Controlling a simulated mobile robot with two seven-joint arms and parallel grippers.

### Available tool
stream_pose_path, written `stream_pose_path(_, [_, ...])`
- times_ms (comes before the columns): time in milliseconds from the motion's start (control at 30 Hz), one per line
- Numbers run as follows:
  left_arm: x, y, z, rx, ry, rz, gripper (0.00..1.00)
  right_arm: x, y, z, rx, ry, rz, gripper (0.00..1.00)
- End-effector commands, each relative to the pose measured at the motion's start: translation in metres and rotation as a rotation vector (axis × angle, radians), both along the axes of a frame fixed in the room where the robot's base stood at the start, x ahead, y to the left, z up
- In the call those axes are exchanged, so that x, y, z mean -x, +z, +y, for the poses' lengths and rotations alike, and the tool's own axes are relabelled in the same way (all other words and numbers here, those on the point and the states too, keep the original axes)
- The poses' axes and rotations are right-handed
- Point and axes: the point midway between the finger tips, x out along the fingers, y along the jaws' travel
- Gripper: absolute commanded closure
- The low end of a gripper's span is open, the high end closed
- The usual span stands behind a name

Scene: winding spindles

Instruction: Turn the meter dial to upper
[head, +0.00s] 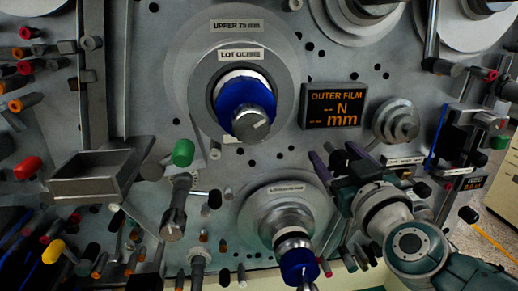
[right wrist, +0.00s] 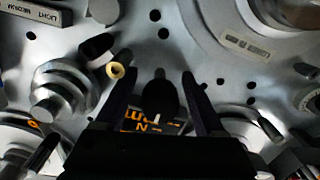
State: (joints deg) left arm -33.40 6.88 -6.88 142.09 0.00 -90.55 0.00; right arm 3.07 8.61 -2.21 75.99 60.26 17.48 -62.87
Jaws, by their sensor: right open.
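The meter (head: 333,106) is a black display with orange text reading "OUTER FILM", "N" and "mm", on the grey panel right of the middle in the head view. My right gripper (head: 336,158) is just below it, its purple fingers open and pointing up at the panel. In the right wrist view the meter (right wrist: 136,117) shows upside down and partly covered. A round black knob (right wrist: 158,98), probably the meter dial, shows between the open fingers of the right gripper (right wrist: 160,80). I cannot tell whether they touch it. A small pale mark shows near the knob. The head view does not show the knob clearly. My left gripper is not in view.
A large spindle with a blue roll (head: 240,98) under an "UPPER 75 mm" label is left of the meter. A lower spindle (head: 285,215) is left of my right arm. Stepped grey rollers (head: 396,124) are to the right. Pegs and a metal tray (head: 97,180) crowd the left.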

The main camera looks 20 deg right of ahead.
Motion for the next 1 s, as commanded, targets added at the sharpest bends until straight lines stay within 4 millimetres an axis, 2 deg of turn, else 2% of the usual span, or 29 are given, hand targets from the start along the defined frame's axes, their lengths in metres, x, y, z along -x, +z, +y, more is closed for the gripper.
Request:
stream_pose_path(300, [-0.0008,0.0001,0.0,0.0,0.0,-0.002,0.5,-0.0023,0.0003,-0.0005,0.0,0.0,0.0,0.31])
stream_pose_path(900, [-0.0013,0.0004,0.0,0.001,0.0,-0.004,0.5,-0.0021,0.0002,-0.0004,0.0,0.0,0.0,0.98])
stream_pose_path(1000, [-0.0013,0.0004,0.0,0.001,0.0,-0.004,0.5,-0.0021,0.0002,-0.0004,0.0,0.0,0.0,1.0])
